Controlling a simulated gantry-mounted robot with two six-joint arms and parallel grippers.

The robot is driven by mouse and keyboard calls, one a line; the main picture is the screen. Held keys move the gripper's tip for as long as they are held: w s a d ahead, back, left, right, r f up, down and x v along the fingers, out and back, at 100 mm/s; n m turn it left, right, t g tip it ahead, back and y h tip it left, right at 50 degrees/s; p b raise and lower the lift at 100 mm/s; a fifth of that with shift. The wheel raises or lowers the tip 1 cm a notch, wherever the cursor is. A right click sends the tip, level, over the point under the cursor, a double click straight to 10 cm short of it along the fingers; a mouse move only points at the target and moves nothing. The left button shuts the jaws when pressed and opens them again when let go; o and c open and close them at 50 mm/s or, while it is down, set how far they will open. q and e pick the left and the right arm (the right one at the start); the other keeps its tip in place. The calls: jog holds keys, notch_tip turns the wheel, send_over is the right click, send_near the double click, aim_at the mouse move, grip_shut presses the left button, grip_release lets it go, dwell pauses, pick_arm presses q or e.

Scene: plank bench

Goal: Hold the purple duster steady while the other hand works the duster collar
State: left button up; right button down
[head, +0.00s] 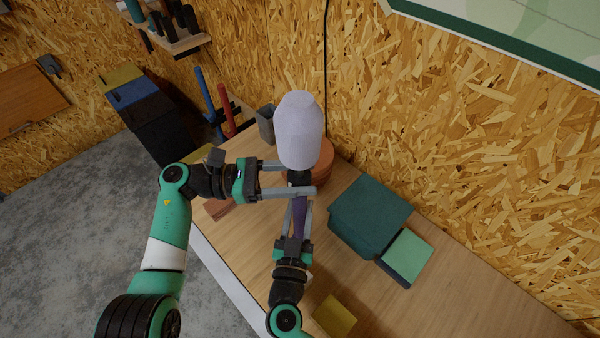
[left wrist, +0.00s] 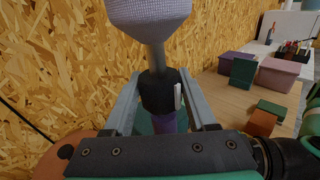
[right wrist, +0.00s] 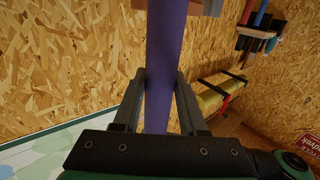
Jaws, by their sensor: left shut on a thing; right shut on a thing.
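The purple duster stands roughly upright in the air, with a pale lavender head (head: 300,130) and a purple handle (right wrist: 164,70). The dark duster collar (left wrist: 158,92) sits below the head and has a small white tab on one side. My left gripper (head: 301,179) comes in from the left and is shut on the collar; the fingers hide part of it in the head view. My right gripper (head: 296,213) reaches up from below and is shut on the purple handle, below the collar. The handle also shows between the fingers in the right wrist view.
A round terracotta-coloured object (head: 324,158) is behind the duster on the plank bench (head: 450,300). A dark teal box (head: 370,212), a light green-topped block (head: 408,254) and a yellow block (head: 335,316) are to the right. A grey cup (head: 266,124) stands by the wall.

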pick_arm(q)
jog(key=shift+a+f, duration=0.1)
jog(key=shift+f, duration=0.05)
pick_arm(e)
jog(key=shift+d+f, duration=0.1)
jog(key=shift+f, duration=0.25)
pick_arm(q)
jog(key=o, duration=1.4)
jog(key=shift+s, duration=0.1)
pick_arm(e)
jog(key=shift+s, duration=0.15)
pick_arm(q)
jog(key=a, duration=0.7)
jog(key=shift+s+a, duration=0.15)
jog(key=shift+a, duration=0.05)
pick_arm(e)
jog(key=shift+c, duration=2.2)
grip_release()
jog(key=shift+s, duration=0.1)
jog(key=shift+o, duration=0.3)
jog(key=shift+r, duration=0.2)
